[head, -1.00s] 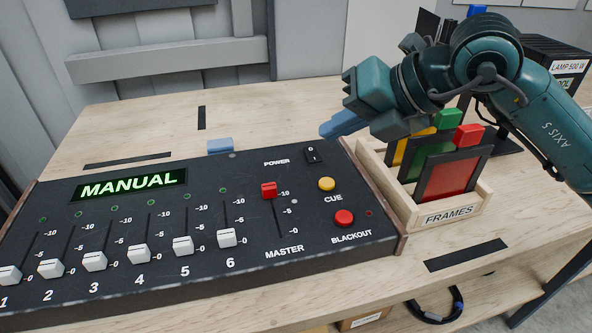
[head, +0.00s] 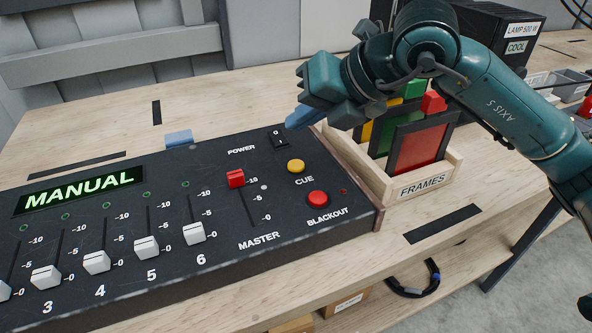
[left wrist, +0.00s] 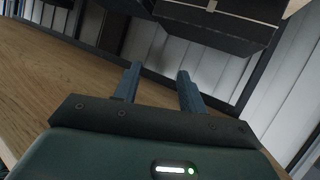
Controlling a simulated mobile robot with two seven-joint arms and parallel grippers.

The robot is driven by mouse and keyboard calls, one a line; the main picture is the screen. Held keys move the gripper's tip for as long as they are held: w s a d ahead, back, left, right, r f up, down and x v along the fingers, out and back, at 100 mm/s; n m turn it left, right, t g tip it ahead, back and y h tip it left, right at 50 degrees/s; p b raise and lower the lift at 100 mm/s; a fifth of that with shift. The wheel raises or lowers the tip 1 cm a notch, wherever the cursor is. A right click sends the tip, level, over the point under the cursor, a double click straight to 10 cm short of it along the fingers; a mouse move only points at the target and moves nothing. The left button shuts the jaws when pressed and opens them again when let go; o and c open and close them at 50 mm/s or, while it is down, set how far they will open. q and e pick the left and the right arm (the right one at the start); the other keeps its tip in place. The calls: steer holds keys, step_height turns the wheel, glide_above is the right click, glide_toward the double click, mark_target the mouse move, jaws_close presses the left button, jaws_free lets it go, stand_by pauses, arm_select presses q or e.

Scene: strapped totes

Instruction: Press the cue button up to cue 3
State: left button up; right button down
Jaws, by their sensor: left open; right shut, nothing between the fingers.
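The yellow cue button (head: 296,166) sits on the right part of the black console (head: 225,215), above the CUE label. The console's display (head: 80,190) reads MANUAL in green. The red blackout button (head: 317,199) is below the cue button. My right gripper (head: 297,118) is shut and empty, with its blue fingertips above the console's back right corner, beyond the cue button and apart from it. The left gripper is not in the head view. In the left wrist view my left gripper (left wrist: 157,85) is open and empty.
A wooden box labelled FRAMES (head: 378,187) with coloured frames stands right of the console, under my right arm. The red MASTER slider (head: 236,179) and several white sliders stand up from the console. A black lamp case (head: 490,40) is behind. The table front right is clear.

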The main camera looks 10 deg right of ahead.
steer(key=b, duration=0.3)
glide_above(302, 167)
step_height(302, 167, down, 4)
steer(key=shift+f, duration=0.45)
arm_select(q)
steer(key=shift+s+a+r+t, duration=0.6)
steer(key=shift+a+r+t, duration=0.2)
steer(key=shift+a, duration=0.15)
steer(key=shift+f+b, duration=0.2)
steer(key=shift+b, duration=0.15)
arm_select(e)
steer(key=shift+f, duration=0.15)
arm_select(q)
steer(key=shift+f+b, duration=0.45)
steer(key=shift+f, duration=0.05)
arm_select(e)
steer(key=shift+f, duration=0.3)
arm_select(q)
steer(key=shift+f+b, duration=0.45)
arm_select(e)
steer(key=shift+f, duration=0.4)
steer(key=shift+r, duration=0.15)
arm_select(q)
steer(key=shift+r+p, duration=0.4)
arm_select(e)
steer(key=shift+r, duration=0.65)
